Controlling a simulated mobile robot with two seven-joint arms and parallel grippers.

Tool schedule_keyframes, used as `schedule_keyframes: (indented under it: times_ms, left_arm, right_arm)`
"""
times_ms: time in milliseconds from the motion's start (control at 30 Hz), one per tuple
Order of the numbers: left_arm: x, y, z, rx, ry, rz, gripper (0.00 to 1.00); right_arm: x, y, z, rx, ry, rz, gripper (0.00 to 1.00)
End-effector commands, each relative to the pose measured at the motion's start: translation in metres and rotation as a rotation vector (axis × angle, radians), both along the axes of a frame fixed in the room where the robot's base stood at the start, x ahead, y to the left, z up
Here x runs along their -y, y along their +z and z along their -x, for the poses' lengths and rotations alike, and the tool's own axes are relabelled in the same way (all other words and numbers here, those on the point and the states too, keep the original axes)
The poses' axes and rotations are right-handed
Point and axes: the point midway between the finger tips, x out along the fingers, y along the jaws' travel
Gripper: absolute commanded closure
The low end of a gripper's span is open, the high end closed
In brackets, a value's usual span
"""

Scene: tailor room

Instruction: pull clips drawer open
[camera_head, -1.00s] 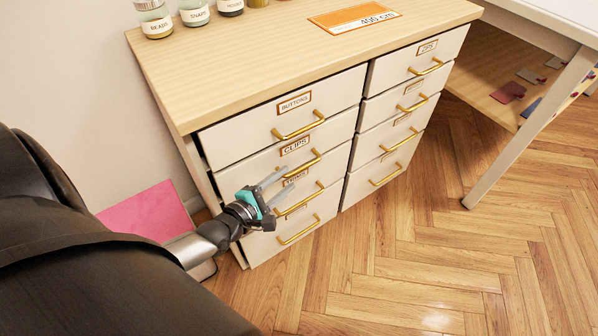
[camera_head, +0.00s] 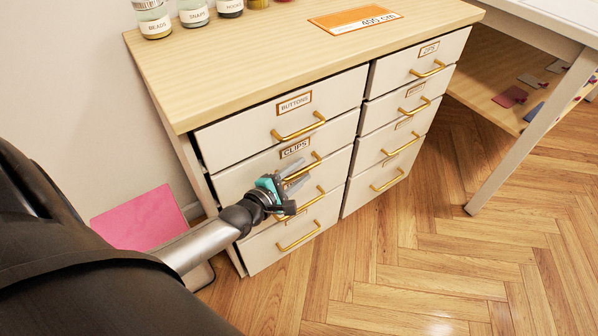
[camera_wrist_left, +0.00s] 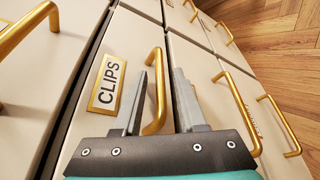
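The clips drawer (camera_head: 237,178) is the second one down in the left column of the cabinet, with a cream front, a "CLIPS" label (camera_head: 294,148) and a gold bar handle (camera_wrist_left: 158,100). It looks shut. My left gripper (camera_head: 293,176) is in front of this drawer and partly hides its handle in the head view. In the left wrist view its two grey fingers (camera_wrist_left: 166,72) are apart, with the handle showing between them. The fingers are not closed on the bar, and I cannot tell whether they touch it. My right gripper is not in view.
The buttons drawer (camera_head: 235,133) is directly above, with a dark gap along its edge. Other gold-handled drawers lie below and to the right. Jars (camera_head: 195,14) and an orange-edged card (camera_head: 352,20) sit on the cabinet top (camera_head: 230,65). The wooden floor (camera_head: 430,230) in front is clear.

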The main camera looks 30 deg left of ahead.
Motion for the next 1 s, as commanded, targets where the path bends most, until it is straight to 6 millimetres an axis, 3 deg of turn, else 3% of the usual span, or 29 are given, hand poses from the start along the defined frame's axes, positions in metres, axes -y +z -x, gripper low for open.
schedule_keyframes:
  times_ms: [33,333,1000]
  left_arm:
    - [0.0,-0.0001,0.0001,0.0,0.0,0.0,0.67]
    - [-0.0001,-0.0001,0.0003,0.0,0.0,0.0,1.0]
    - [-0.0003,-0.0001,0.0003,0.0,0.0,0.0,1.0]
  right_arm:
    - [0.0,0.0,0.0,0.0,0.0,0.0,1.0]
    - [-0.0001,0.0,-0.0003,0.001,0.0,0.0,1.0]
    - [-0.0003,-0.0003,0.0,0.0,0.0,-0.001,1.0]
